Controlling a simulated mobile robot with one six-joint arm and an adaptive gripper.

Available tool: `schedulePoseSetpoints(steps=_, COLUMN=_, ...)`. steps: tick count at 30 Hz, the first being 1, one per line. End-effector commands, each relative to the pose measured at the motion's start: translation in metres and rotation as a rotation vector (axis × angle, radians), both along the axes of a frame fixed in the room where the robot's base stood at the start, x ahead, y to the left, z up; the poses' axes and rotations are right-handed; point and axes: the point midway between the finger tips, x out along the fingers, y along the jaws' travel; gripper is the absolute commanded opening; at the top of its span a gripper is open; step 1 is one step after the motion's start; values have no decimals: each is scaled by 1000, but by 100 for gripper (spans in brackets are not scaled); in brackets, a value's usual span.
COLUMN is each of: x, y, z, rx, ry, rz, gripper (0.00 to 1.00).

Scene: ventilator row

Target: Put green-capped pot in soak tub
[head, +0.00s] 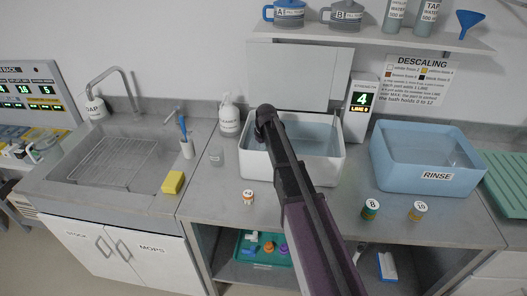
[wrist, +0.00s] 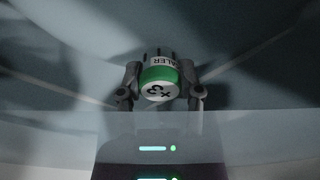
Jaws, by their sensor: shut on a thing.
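The green-capped pot (wrist: 160,78) is between the two fingers of my gripper (wrist: 158,88) in the wrist view. Its cap has a green rim and a white top with dark marks; part of a label ending in "ALER" shows behind it. My gripper is shut on the pot. In the head view my arm reaches over the white soak tub (head: 250,162), and the gripper and pot are hidden there. Pale blue-grey surfaces surround the pot in the wrist view; I cannot tell whether it touches any of them.
A display reading 4 (head: 361,100) stands behind the tub. The blue RINSE tub (head: 437,176) is to the right. Pots marked 8 (head: 371,209) and 10 (head: 417,211) and a small pot (head: 248,197) stand on the front counter. A spray bottle (head: 229,115) is left.

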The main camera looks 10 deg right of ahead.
Motion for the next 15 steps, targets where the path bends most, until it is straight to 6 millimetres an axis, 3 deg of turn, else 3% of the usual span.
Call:
schedulePoseSetpoints(steps=6, x=0, y=0, z=-4, rx=0, ry=0, rz=0, gripper=0)
schedulePoseSetpoints(steps=7, x=0, y=0, z=-3, rx=0, ry=0, rz=0, gripper=56)
schedulePoseSetpoints(steps=9, x=0, y=1, z=-3, rx=0, ry=0, rz=1, gripper=77)
schedulePoseSetpoints(steps=10, x=0, y=1, z=-3, rx=0, ry=0, rz=1, gripper=81)
schedulePoseSetpoints(steps=15, x=0, y=1, z=-3, rx=0, ry=0, rz=1, gripper=81)
